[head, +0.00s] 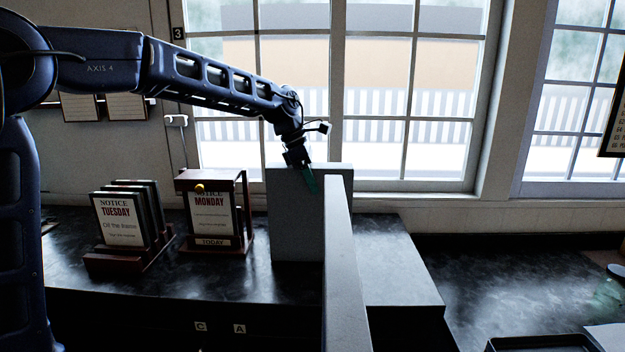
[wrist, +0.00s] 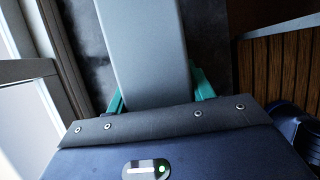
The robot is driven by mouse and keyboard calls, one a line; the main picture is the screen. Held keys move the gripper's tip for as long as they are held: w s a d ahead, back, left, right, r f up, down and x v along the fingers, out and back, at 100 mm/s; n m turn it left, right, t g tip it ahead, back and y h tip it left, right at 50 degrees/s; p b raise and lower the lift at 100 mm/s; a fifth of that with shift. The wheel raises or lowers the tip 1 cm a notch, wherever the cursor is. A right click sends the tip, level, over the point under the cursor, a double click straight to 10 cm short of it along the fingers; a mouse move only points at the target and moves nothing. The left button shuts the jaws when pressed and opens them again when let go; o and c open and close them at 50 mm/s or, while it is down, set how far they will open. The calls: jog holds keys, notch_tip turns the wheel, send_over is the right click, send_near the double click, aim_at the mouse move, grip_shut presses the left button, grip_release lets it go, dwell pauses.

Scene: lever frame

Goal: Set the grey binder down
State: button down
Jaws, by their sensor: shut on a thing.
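The grey binder (head: 296,222) stands upright in the middle of the head view, a tall plain grey block. My gripper (head: 309,180) is at its upper part, with a green fingertip against it. In the wrist view the binder (wrist: 145,50) is a grey slab running up between the two green fingers of my gripper (wrist: 160,92), one on each side. My gripper is shut on it. The binder's lower edge looks close to the dark counter (head: 200,290), but I cannot tell whether it touches. A grey upright panel hides its right part.
The upright panel (head: 343,270) stands just right of the binder, with a low grey block (head: 400,268) beyond. Left are a red-framed "MONDAY" sign holder (head: 212,215) and a "TUESDAY" stand (head: 120,225). Windows (head: 400,90) are behind. Dark counter shows between the Monday holder and binder.

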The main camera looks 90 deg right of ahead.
jog(key=c, duration=0.6)
grip_release()
jog(key=shift+f, duration=0.1)
jog(key=v, duration=1.2)
